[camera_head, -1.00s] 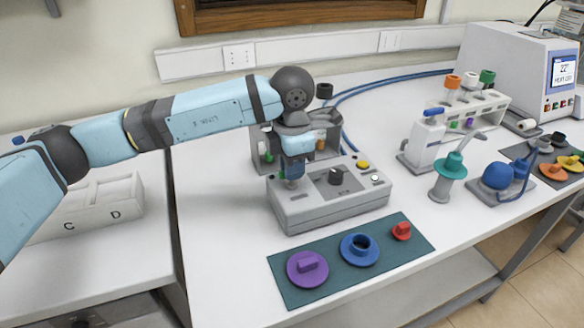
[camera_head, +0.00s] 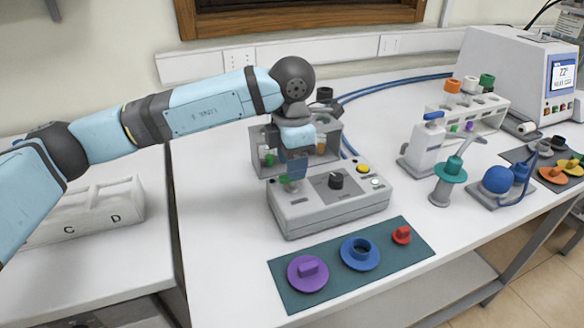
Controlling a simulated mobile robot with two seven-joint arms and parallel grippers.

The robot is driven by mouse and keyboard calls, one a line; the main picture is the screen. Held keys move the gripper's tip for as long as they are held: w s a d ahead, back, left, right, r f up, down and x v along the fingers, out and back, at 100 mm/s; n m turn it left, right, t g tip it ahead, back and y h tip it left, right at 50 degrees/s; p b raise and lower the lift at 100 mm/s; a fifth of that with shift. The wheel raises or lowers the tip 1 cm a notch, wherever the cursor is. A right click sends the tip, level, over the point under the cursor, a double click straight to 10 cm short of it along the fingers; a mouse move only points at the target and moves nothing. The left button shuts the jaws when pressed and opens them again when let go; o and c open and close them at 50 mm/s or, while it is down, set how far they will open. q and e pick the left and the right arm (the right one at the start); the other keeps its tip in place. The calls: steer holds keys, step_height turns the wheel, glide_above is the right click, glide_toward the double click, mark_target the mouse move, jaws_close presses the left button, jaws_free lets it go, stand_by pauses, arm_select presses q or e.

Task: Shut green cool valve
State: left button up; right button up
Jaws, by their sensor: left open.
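A small green knob (camera_head: 289,184), which looks like the green cool valve, sits on the left of the top of a grey control box (camera_head: 325,214). Its label cannot be read. My left gripper (camera_head: 291,175) points down directly over this knob with its jaws open. Its fingers hide part of the knob, and I cannot tell whether they touch it. My right gripper is not in view.
A black dial (camera_head: 336,181) and a yellow button (camera_head: 363,169) are close to the right on the box. A rack (camera_head: 257,150) with vials stands behind. A teal mat (camera_head: 290,299) with purple, blue and red pieces lies in front. A white dispenser (camera_head: 424,148) stands right.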

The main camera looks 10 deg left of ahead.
arm_select(q)
step_height(320, 180, up, 12)
steer(key=shift+f, duration=0.25)
stand_by(0.3)
